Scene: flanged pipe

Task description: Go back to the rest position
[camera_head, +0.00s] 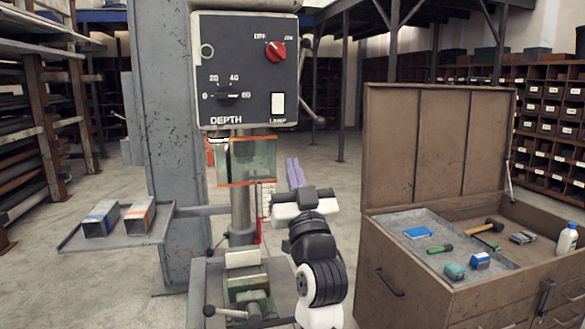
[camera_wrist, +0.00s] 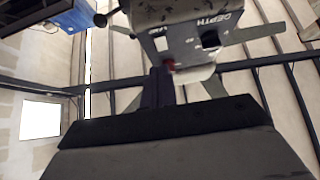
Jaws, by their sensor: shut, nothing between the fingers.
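My gripper (camera_head: 295,172) points upward in the head view, its purple fingers together with nothing between them. It is raised in free air between the drill press and the wooden chest. In the wrist view the fingers (camera_wrist: 158,88) show dark and closed, with the drill press panel (camera_wrist: 200,42) beyond them. In the head view the drill press control panel (camera_head: 244,92) has a red knob, a depth dial and a lamp switch. A vise (camera_head: 248,285) sits on the press table below. I see no flanged pipe.
A side tray (camera_head: 112,243) on the left holds two metal blocks (camera_head: 120,217). The open wooden chest (camera_head: 440,90) on the right holds a hammer, a white bottle (camera_head: 566,238) and small boxes. Shelves line both sides. Floor shows between the press and the chest.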

